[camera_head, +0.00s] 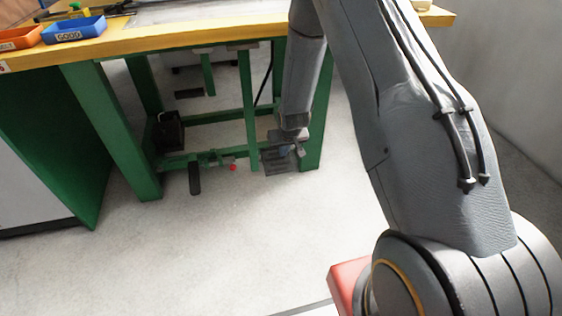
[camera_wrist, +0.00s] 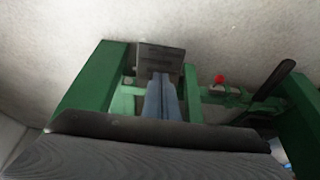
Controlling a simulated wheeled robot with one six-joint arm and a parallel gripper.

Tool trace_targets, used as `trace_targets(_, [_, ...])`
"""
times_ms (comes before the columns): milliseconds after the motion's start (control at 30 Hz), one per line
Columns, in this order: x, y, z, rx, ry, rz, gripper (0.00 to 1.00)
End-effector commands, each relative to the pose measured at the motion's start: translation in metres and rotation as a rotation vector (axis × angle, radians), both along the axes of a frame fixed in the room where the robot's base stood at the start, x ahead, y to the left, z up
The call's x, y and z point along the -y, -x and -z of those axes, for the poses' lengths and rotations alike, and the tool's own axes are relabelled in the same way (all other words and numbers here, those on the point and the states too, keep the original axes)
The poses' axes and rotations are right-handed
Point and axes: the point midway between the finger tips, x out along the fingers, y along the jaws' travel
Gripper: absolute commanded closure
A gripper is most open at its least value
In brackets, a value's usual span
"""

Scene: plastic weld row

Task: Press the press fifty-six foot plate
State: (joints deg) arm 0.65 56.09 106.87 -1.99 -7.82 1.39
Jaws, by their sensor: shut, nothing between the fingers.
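A dark grey ribbed foot plate (camera_head: 276,164) sits low at the right end of the green bench frame, just above the floor. In the wrist view the plate (camera_wrist: 160,58) lies straight ahead of my fingers. My gripper (camera_head: 297,149) is down at the plate's upper right in the head view, partly covering it. In the wrist view my gripper (camera_wrist: 160,77) is shut and empty, its tips overlapping the plate's near edge. I cannot tell whether the tips touch the plate. A number on the plate cannot be read.
A black lever pedal (camera_head: 194,178) with a red knob (camera_head: 233,168) is left of the plate. Green legs (camera_head: 115,130) and a low crossbar surround the spot. The yellow-edged bench top (camera_head: 150,40) is overhead, with an orange bin (camera_head: 18,38) and blue bin (camera_head: 75,29). The front floor is clear.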

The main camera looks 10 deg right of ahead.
Motion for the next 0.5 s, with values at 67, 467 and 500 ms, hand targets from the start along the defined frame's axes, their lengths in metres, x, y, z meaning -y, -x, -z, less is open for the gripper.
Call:
trace_targets(67, [0.0,-0.003,0.009,0.0,0.0,0.0,1.0])
trace_targets(467, [0.0,-0.034,0.078,-0.002,0.0,0.0,1.0])
trace_targets(500, [0.0,-0.037,0.085,-0.002,0.0,0.0,1.0])
